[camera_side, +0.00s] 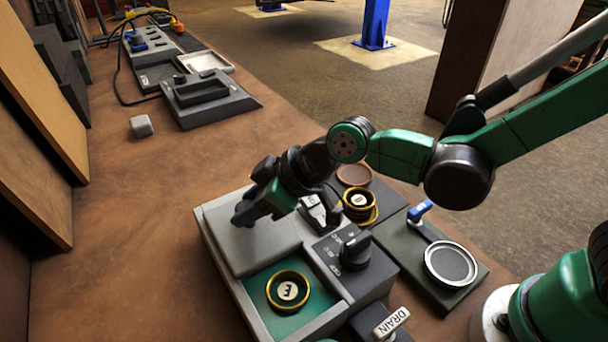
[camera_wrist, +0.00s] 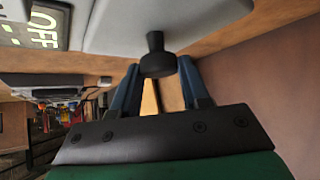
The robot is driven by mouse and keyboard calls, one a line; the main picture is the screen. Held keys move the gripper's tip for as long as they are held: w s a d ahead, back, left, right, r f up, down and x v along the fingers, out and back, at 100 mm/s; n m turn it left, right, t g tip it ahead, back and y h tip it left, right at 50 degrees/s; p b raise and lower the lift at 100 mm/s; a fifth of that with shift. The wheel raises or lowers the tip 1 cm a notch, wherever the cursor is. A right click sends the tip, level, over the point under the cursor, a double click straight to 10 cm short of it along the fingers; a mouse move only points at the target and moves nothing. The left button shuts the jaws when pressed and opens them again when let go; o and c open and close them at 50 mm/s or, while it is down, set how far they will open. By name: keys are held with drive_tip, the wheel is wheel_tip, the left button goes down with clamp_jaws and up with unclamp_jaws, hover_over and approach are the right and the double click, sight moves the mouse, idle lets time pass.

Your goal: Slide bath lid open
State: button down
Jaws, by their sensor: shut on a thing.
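The bath (camera_side: 270,322) is a grey box on the brown bench in the side view. Its grey lid (camera_side: 232,252) covers the far part, and the near part is uncovered, showing a green inside with a yellow-rimmed round piece (camera_side: 288,290) in it. My gripper (camera_side: 243,216) is over the lid and points down at it. In the wrist view, the lid (camera_wrist: 150,22) carries a black knob (camera_wrist: 157,63), which sits between the two blue fingers of my gripper (camera_wrist: 162,78). My gripper is shut on the knob. In the side view my gripper hides the knob.
A black dial (camera_side: 352,248) and a DRAIN handle (camera_side: 391,323) stand right of the bath. A dark plate with a round dish (camera_side: 450,264) and blue lever (camera_side: 420,210) lies further right. Stacked yellow-rimmed rings (camera_side: 360,203) stand behind. The bench left of the bath is clear.

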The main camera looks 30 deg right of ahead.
drive_tip(key=shift+c, duration=2.1)
unclamp_jaws()
drive_tip(key=shift+v, duration=2.85)
drive_tip(key=s+d+m+h, duration=0.2)
drive_tip(key=d+m+h, duration=0.1)
drive_tip(key=d, duration=0.6)
drive_tip(key=s+d+m+h, duration=0.1)
drive_tip(key=d+m+h, duration=0.2)
drive_tip(key=d+m, duration=0.3)
drive_tip(key=d, duration=0.3)
drive_tip(key=shift+s+r+t, duration=0.25)
drive_tip(key=shift+s+t, duration=0.05)
drive_tip(key=shift+s, duration=0.05)
